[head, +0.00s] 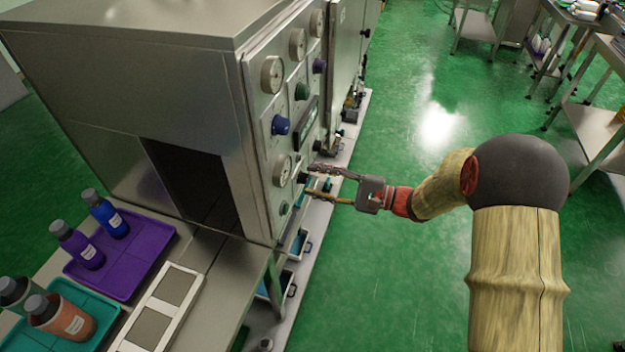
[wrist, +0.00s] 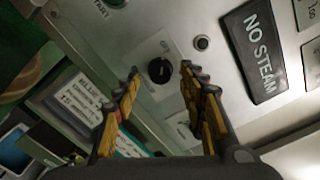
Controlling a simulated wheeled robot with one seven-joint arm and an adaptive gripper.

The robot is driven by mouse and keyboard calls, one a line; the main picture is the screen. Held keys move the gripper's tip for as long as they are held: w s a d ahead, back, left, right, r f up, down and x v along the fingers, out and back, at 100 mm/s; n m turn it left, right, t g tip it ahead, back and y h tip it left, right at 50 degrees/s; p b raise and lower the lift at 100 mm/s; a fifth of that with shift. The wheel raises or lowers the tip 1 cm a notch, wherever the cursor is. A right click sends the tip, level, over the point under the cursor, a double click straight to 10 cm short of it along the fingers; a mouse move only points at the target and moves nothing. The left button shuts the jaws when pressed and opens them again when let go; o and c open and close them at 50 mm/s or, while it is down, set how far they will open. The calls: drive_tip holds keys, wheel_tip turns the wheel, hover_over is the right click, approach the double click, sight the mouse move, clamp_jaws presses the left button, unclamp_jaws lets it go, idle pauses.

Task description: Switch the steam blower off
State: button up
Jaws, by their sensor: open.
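A small black rotary knob (wrist: 160,70) sits on the grey metal control panel (head: 262,115) of the steel machine. I cannot read the marks around it. In the head view the knob (head: 304,178) shows low on the panel, beside my fingertips. My gripper (head: 309,181) is open and empty, reaching left to the panel. In the wrist view the knob appears between the two fingertips of my gripper (wrist: 160,72). I cannot tell whether either finger touches it. A dark plate reading NO STEAM (wrist: 252,47) is to the right of the knob.
Gauges (head: 271,75) and a blue knob (head: 280,125) are higher up. A purple tray (head: 125,275) with bottles stands by the machine's dark opening (head: 190,185). Green floor (head: 400,270) is clear below my arm.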

drive_tip(key=v, duration=1)
drive_tip(key=shift+d, duration=0.3)
drive_tip(key=shift+s, duration=0.1)
drive_tip(key=s+f+g+h, duration=0.3)
drive_tip(key=s+f+g, duration=0.1)
drive_tip(key=s+f, duration=0.25)
drive_tip(key=s+d+n+g+h, duration=0.25)
drive_tip(key=s+h, duration=0.35)
drive_tip(key=s, duration=0.4)
drive_tip(key=s+d+r+n+t+h+p, duration=0.1)
drive_tip(key=s+d+r+n+h, duration=0.4)
drive_tip(key=r, duration=0.3)
wheel_tip(320, 180, up, 12)
drive_tip(key=s+a+n+t+h, duration=0.2)
drive_tip(key=t+h, duration=0.1)
drive_tip(key=t, duration=0.2)
drive_tip(key=shift+s+f+n+p, duration=0.2)
drive_tip(key=shift+n+p, duration=0.15)
drive_tip(key=shift+p, duration=0.1)
